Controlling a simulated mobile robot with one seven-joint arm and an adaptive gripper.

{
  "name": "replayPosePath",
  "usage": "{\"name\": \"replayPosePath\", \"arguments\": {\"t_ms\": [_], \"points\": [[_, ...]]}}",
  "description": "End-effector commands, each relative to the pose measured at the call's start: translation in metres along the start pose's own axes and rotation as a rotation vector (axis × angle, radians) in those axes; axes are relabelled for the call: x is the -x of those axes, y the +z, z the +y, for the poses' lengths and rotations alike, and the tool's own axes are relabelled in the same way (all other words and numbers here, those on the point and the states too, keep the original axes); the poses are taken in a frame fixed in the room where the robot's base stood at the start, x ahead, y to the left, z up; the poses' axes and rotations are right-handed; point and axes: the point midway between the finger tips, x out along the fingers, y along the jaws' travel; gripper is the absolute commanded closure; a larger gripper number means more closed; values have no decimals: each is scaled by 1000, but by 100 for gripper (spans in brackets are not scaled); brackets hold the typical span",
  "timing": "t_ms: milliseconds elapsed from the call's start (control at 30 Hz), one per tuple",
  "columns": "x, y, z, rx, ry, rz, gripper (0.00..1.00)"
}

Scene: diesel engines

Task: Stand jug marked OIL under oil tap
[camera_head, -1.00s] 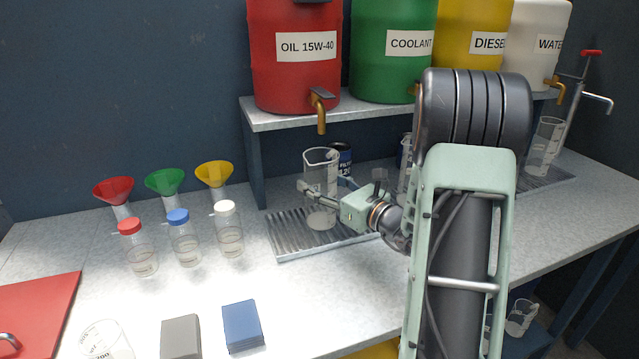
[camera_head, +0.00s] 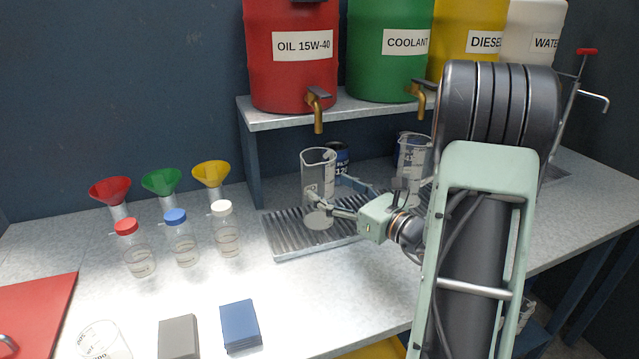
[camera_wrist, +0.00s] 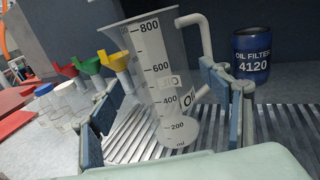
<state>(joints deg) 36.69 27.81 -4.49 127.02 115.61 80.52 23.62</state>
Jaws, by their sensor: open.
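The clear jug marked OIL (camera_head: 318,180) stands upright on the slatted drip tray (camera_head: 283,240), below the brass oil tap (camera_head: 318,112) of the red OIL 15W-40 drum (camera_head: 292,55). In the wrist view the jug (camera_wrist: 158,75) shows its graduations, an OIL mark and its handle on the right. My gripper (camera_head: 340,197) is open beside the jug's lower right. In the wrist view its blue-padded fingers (camera_wrist: 165,108) are spread, one on either side of the jug. The far finger is partly hidden in the head view.
A blue oil filter can (camera_head: 338,158) stands behind the jug; it also shows in the wrist view (camera_wrist: 251,55). Another clear jug (camera_head: 411,160) stands under the coolant tap. Capped bottles and funnels stand to the left. The front counter holds grey and blue blocks.

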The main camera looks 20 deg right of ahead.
Motion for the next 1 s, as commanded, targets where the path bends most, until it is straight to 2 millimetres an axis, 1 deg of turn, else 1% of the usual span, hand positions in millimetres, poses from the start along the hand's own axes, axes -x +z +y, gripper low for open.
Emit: {"name": "replayPosePath", "arguments": {"t_ms": [33, 100, 200, 333, 500, 933, 1000], "points": [[13, 0, -2, 0, -5, 1, 29], [27, 0, -1, 0, -4, 2, 29], [44, 0, -1, 1, -4, 1, 29], [59, 0, 0, 1, -1, 0, 29], [66, 0, 0, 1, 0, 0, 29], [66, 0, 0, 1, 1, 1, 29], [64, 0, 3, 7, 12, 6, 29]]}}
